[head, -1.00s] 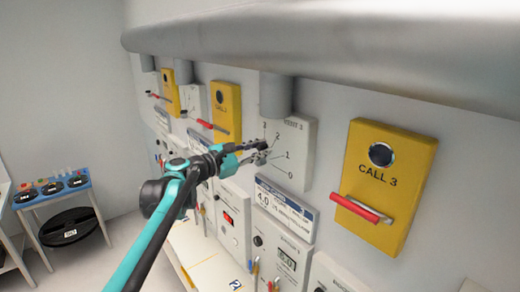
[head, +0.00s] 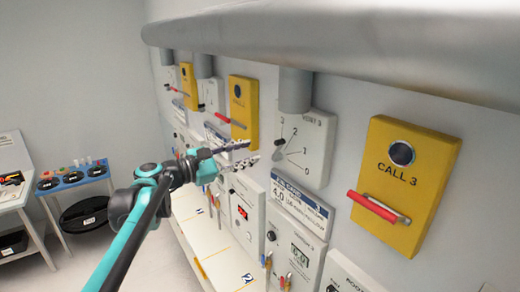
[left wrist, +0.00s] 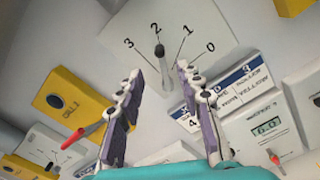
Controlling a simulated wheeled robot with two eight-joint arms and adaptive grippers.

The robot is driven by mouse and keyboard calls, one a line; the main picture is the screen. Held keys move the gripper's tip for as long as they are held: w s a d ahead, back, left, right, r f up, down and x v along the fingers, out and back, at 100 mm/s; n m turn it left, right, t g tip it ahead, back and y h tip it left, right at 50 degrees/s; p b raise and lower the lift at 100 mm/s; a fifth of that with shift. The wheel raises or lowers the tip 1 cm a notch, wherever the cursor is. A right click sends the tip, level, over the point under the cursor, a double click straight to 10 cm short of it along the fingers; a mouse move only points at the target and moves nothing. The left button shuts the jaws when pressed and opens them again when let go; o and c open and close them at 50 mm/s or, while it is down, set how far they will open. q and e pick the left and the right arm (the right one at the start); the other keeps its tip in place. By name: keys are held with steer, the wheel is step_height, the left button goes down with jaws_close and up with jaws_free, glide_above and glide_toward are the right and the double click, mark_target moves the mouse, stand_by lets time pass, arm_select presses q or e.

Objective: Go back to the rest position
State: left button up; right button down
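My left gripper (head: 253,152) is at mid-picture in the head view, left of and apart from the white dial panel (head: 316,150) with the numbers 0 to 3. The gripper is open and empty. In the left wrist view its two purple-grey fingers (left wrist: 158,76) stand apart, with the dial panel (left wrist: 200,25) beyond them. The dial's dark-knobbed lever (left wrist: 160,56) points near the 2. My right gripper is in neither view.
A yellow CALL 3 box (head: 393,175) with a red-ended handle is on the wall at right. A thick grey pipe (head: 340,52) runs above the panels. A blue-topped stand (head: 73,180) is at far left. Open floor lies between the stand and the panels.

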arm_select(q)
steer(key=shift+s+a, duration=0.35)
steer(key=shift+a, duration=0.1)
steer(key=s+f+m+g+y+b, duration=0.1)
steer(key=s+f+m+y+b, duration=0.3)
steer(key=f, duration=0.7)
steer(key=s+f+m+g+b, duration=0.1)
steer(key=s+f+m+b, duration=0.1)
steer(key=s+f+b, duration=0.65)
steer(key=s+f+m+g+y+b, duration=0.1)
steer(key=s+f+m+y+b, duration=0.25)
steer(key=f, duration=0.95)
steer(key=s+a+f+m+y+b, duration=0.2)
steer(key=s+a+f+m+b, duration=0.1)
steer(key=f, duration=0.7)
steer(key=s+a+f+m+y+b, duration=0.2)
steer(key=s+f+b, duration=0.4)
steer(key=f, duration=0.4)
steer(key=s+a+f+m+y+b, duration=0.3)
steer(key=s+a+f+m+b, duration=0.1)
steer(key=f, duration=0.6)
steer(key=shift+s+a+m+b, duration=0.2)
steer(key=shift+a+m+b, duration=0.15)
steer(key=shift+a+b, duration=0.55)
